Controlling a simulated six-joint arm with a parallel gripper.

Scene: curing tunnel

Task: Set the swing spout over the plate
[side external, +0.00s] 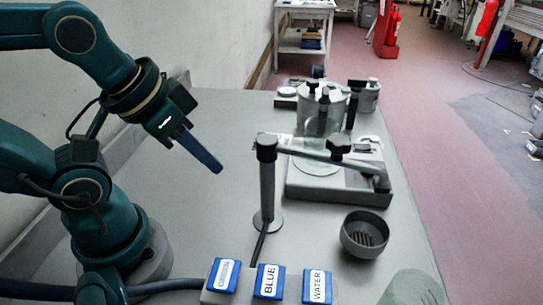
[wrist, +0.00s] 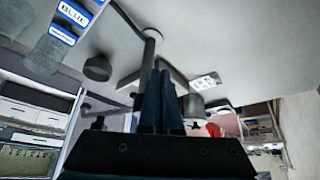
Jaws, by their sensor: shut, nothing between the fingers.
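The swing spout (side external: 315,155) is a grey tube on an upright post (side external: 267,190), with a black knob (side external: 340,145) partway along. It reaches right across the grey base unit, and its down-bent tip (side external: 383,182) is over the right side of that unit. A pale round plate (side external: 318,167) lies on the unit, left of the tip and partly behind the tube. My gripper (side external: 217,168) is shut and empty, in the air left of the post and apart from it. In the wrist view, the shut fingers (wrist: 164,72) overlap the post's image (wrist: 148,60).
A dark round bowl (side external: 365,236) with a slotted bottom stands in front of the unit. Blue labelled blocks, including BLUE (side external: 269,281), line the front edge. Metal pots (side external: 322,110) stand behind. Bare table lies left of the post.

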